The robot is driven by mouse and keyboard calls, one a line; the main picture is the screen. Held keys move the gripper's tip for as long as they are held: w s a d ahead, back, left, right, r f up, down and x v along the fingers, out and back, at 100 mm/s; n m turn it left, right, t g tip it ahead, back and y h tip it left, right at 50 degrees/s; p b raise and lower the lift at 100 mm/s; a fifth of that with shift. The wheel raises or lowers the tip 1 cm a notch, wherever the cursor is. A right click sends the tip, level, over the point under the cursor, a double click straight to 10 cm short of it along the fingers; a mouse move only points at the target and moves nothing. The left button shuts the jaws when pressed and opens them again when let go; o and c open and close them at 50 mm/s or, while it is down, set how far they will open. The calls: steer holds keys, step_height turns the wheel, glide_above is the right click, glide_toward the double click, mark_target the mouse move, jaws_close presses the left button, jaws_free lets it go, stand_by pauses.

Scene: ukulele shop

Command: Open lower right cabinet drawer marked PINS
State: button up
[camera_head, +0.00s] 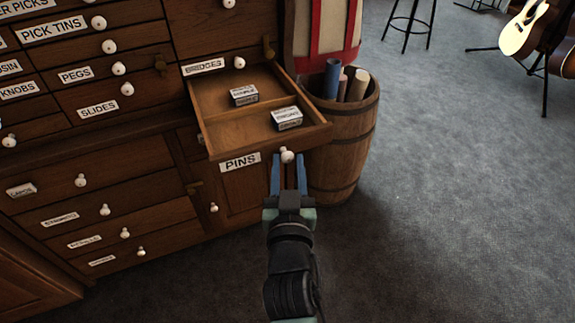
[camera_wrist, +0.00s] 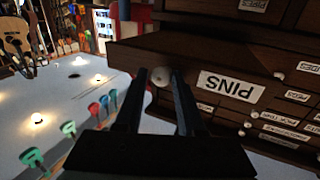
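The drawer marked PINS (camera_head: 240,162) stands pulled out, with its inside in view from above. A divider splits it, and a small labelled box lies in each part: one further back (camera_head: 244,95) and one nearer (camera_head: 286,118). Its round white knob (camera_head: 287,155) is on the front, right of the label. My gripper (camera_head: 288,172) is open at the drawer front, its blue fingertips either side of the knob with visible gaps. In the wrist view the drawer front (camera_wrist: 130,53) appears upside down, and the knob (camera_wrist: 160,77) shows between the dark fingers.
A wooden barrel (camera_head: 340,155) with rolled tubes (camera_head: 357,85) stands close right of the drawer. The cabinet's other drawers (camera_head: 105,192) are shut. A stool (camera_head: 408,25) and a ukulele (camera_head: 523,28) are at the back. The grey carpet on the right is clear.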

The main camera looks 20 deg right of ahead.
steer(key=shift+o, duration=1.3)
steer(key=shift+a, duration=0.1)
steer(key=v, duration=1.3)
steer(key=shift+p, duration=0.35)
